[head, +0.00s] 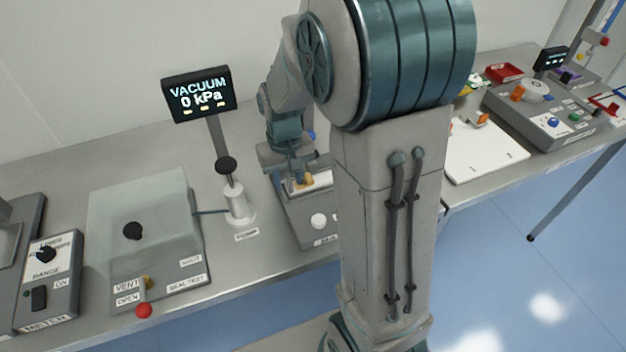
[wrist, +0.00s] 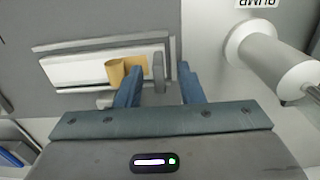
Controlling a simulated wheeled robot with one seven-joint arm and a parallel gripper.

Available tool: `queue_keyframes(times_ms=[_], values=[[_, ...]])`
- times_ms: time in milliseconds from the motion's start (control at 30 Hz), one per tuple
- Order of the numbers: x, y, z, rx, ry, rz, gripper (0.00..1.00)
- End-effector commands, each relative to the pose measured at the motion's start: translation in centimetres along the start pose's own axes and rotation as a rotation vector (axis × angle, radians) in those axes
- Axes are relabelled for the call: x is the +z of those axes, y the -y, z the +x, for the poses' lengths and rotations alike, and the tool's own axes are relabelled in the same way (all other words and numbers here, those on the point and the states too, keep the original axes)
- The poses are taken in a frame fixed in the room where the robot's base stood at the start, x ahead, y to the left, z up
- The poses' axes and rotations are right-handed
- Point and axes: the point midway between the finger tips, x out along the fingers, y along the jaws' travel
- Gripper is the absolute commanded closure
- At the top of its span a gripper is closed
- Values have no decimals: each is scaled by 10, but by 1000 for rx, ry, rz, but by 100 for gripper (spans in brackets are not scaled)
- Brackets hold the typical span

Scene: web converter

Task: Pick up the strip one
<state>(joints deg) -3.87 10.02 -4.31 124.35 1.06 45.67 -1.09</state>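No label reading strip one can be made out. A long white strip-like piece (wrist: 85,70) lies in a slot on a grey unit (wrist: 60,22) in the wrist view, with a tan-orange tab (wrist: 127,70) on it. The tab (head: 303,179) also shows in the head view, on the grey unit (head: 312,222) in the middle of the bench. My gripper (wrist: 158,76) is open over the slot's end. Its blue fingers are apart, with a grey upright piece seen between them; the tab is beside the left finger. In the head view my gripper (head: 292,170) is partly hidden by my arm.
A white pump cylinder (wrist: 275,55) stands close right in the wrist view; the pump (head: 238,205) is left of the unit in the head view. A vacuum display (head: 200,95) rises behind it. A lidded seal-test box (head: 165,245) and meter (head: 48,280) stand left.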

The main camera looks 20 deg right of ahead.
Motion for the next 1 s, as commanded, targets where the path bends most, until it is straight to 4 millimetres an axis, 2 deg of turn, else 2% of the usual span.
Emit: queue_keyframes(times_ms=[200, 233, 333, 767, 867, 1000], values=[[0, 0, 1, 0, -1, 0, 65], [0, 0, 1, 0, -1, 0, 71], [0, 0, 1, 0, -1, 0, 99], [0, 0, -2, 0, -2, -1, 100], [-1, 0, -9, 0, -3, -1, 100], [-1, 0, -31, 0, -7, -1, 100]])
